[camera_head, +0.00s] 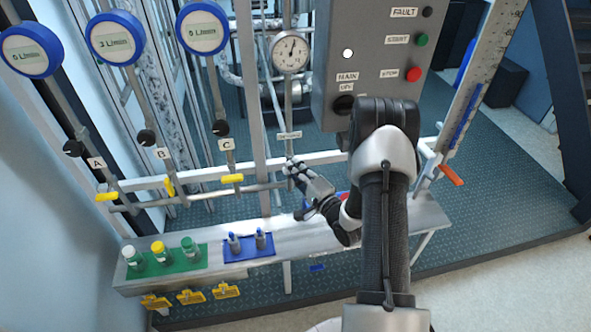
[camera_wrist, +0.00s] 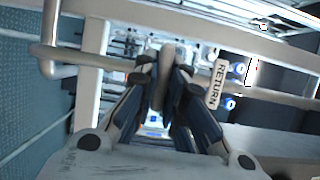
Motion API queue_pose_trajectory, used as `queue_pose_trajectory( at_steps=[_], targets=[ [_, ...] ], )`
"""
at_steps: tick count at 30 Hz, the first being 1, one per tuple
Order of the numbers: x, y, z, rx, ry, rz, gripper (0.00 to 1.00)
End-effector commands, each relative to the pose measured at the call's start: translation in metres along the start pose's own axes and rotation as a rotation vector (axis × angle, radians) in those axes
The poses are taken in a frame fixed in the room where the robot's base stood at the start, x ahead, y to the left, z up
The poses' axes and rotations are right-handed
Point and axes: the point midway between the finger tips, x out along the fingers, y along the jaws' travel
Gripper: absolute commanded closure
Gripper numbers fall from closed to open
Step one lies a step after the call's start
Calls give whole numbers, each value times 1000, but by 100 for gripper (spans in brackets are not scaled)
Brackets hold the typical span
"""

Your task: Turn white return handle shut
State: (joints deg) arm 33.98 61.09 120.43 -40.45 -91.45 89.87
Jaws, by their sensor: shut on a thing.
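The white return handle (camera_wrist: 166,62) shows in the wrist view as a pale, rounded bar between my fingertips. My gripper (camera_wrist: 164,80) is shut on it, with one dark finger on each side. The RETURN label (camera_wrist: 217,84) is just right of the fingers. In the head view my gripper (camera_head: 299,172) is at the pipe junction below the small label (camera_head: 289,135) under the pressure gauge. My fingers and hand hide most of the handle there, so its exact angle is hard to tell.
A grey control box (camera_head: 372,55) hangs above right of my gripper. Valves with yellow handles (camera_head: 232,178) line the pipe to the left. A metal bench (camera_head: 290,236) below carries a green bottle tray (camera_head: 197,259) and a blue tray (camera_head: 262,253). An orange handle (camera_head: 451,175) sits at right.

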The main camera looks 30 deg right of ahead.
Motion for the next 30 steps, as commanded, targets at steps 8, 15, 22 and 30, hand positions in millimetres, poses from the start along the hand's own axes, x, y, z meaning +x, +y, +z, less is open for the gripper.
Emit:
queue_pose_trajectory(
  at_steps=[8,15,22,30],
  targets=[
    [0,-1,-1,-2,1,-3,73],
    [0,-1,0,-1,1,-2,69],
    [-7,0,-1,-1,2,0,69],
    [-59,0,-2,3,6,1,69]
  ],
)
